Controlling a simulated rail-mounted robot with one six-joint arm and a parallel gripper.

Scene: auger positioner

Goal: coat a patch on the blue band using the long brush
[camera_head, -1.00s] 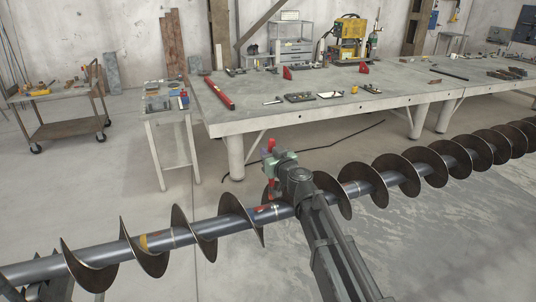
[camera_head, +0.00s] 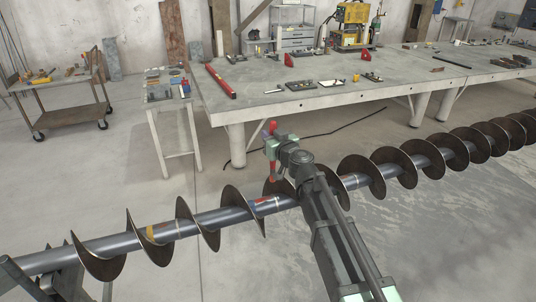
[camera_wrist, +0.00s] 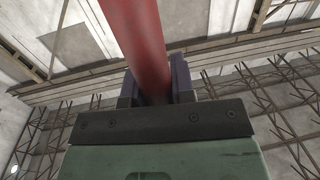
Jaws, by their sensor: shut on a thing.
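My gripper (camera_head: 270,150) is above the shaft of the long auger (camera_head: 215,221), near the middle of the head view. It is shut on a red handle (camera_head: 271,170), which sticks out above and below the jaws. In the wrist view the red handle (camera_wrist: 138,35) stands between the dark jaws (camera_wrist: 155,82). I take it to be the long brush; its bristles cannot be made out. A small blue band with a red mark (camera_head: 266,202) shows on the shaft just below and left of the gripper. Whether the brush touches it cannot be told.
Dark spiral flights (camera_head: 243,208) stand up along the shaft on both sides of the gripper. Behind are a long workbench (camera_head: 240,108) with tools, a small side table (camera_head: 165,100) and a cart (camera_head: 65,117).

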